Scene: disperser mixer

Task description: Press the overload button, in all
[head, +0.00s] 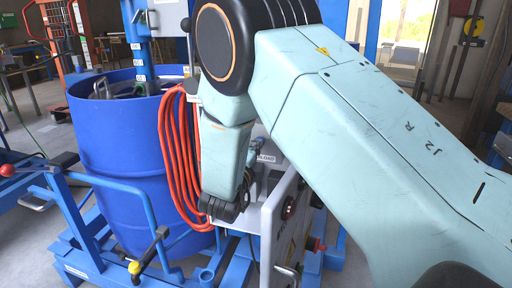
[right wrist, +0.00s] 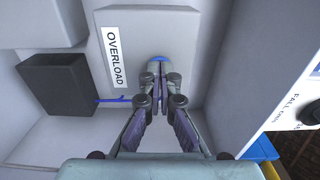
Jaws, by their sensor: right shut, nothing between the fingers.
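The overload button shows as a small blue cap (right wrist: 160,59) on a light grey box (right wrist: 180,25) in the right wrist view. A white OVERLOAD label (right wrist: 115,58) is beside it on the same face. My right gripper (right wrist: 161,76) is shut and empty, its fingertips at the lower edge of the blue cap and partly covering it. I cannot tell whether they touch it. In the head view my right arm reaches into an open grey cabinet, and the gripper is largely hidden by the wrist. My left gripper is not in view.
A black block (right wrist: 57,85) with a blue wire stands left of the fingers. The open cabinet door (head: 283,225) stands close to my right arm. Coiled orange hose (head: 178,150) hangs by the blue drum (head: 115,150) on the left.

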